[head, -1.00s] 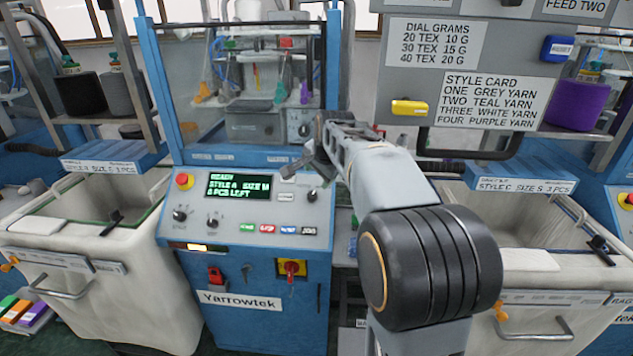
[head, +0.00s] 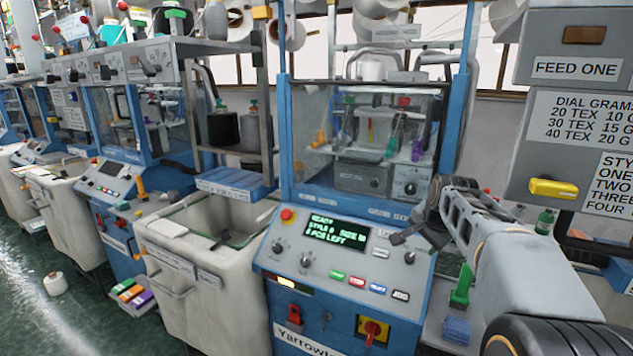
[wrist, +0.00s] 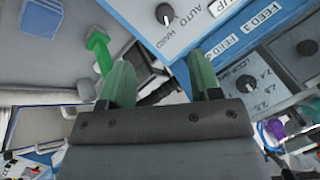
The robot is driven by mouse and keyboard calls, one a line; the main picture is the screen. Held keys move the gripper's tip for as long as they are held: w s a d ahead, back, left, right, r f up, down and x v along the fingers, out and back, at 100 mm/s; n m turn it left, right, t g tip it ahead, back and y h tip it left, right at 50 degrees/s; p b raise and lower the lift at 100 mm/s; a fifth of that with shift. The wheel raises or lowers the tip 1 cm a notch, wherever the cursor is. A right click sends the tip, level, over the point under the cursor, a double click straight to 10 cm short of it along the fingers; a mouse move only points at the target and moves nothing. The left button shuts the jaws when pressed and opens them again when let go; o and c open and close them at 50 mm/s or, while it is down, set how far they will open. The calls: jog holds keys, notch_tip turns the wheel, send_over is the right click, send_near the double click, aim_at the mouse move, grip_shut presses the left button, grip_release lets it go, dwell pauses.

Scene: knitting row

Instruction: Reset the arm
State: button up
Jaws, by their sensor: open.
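My gripper (head: 418,240) shows in the head view at the end of my grey arm, in front of the right side of the blue Yarrowtek machine's control panel (head: 345,262). The arm reaches in from the lower right. In the wrist view the two green-tipped jaws (wrist: 161,78) stand apart with nothing between them. Beyond them in the wrist view are a panel with a black knob (wrist: 166,14), tilted in the picture, and a green object (wrist: 101,50) to the left. I cannot tell how far the jaws are from the panel.
A white fabric bin (head: 205,290) stands left of the machine. A yarn cone (head: 55,284) sits on the green floor, which is open at the lower left.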

jog(key=s+a+f+n, duration=0.3)
jog(key=s+a+n, duration=0.1)
jog(key=s, duration=0.3)
jog(key=s+a+f+n+g+p, duration=0.1)
jog(key=s+a+f+n, duration=0.3)
jog(key=s, duration=0.4)
jog(key=s+a+f+n+g, duration=0.1)
jog(key=s+a+f+n, duration=0.2)
jog(key=s, duration=0.5)
jog(key=shift+a+f+n+y+p, duration=0.35)
jog(key=shift+a+f+n+y, duration=0.05)
jog(key=shift+f+n, duration=0.1)
